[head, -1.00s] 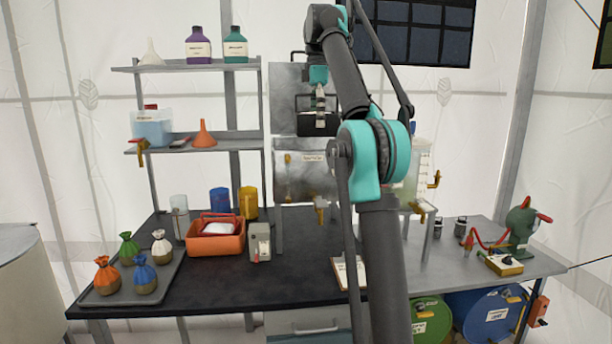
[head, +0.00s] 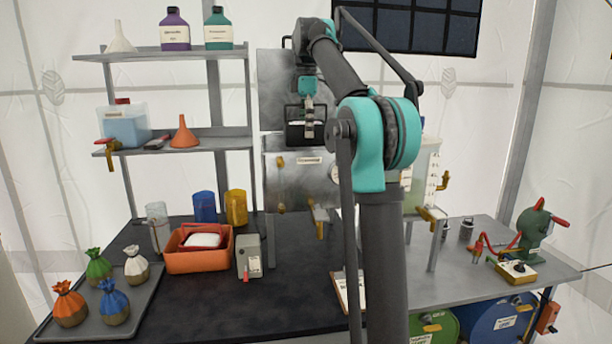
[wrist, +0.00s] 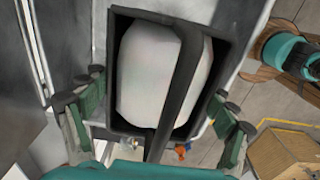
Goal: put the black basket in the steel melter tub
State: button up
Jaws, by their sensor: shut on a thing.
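The black basket (head: 293,134) hangs from my gripper (head: 308,128) at the top of the steel melter tub (head: 285,186), in front of its raised lid (head: 275,85). The wrist view shows the basket (wrist: 115,75) from above, with a pale white block (wrist: 160,75) inside and its dark handle running across. My gripper (wrist: 155,130) is shut on the basket, with finger parts showing at both sides. The basket's underside is hidden, and I cannot tell whether it touches the tub's rim.
An orange tub (head: 185,263) holding a white block stands on the bench, beside a small grey box (head: 249,258). Shelves (head: 190,138) with a funnel and bottles stand left. A clear tank (head: 425,170) stands right of the melter. The dark bench front (head: 200,320) is clear.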

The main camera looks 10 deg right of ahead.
notch_tip(320, 180, down, 14)
jog(key=shift+s+f, duration=0.1)
jog(key=shift+f, duration=0.1)
dwell(0.4)
jog(key=shift+f, duration=0.15)
jog(key=o, duration=1.6)
notch_tip(320, 180, up, 12)
jog(key=shift+r, duration=0.2)
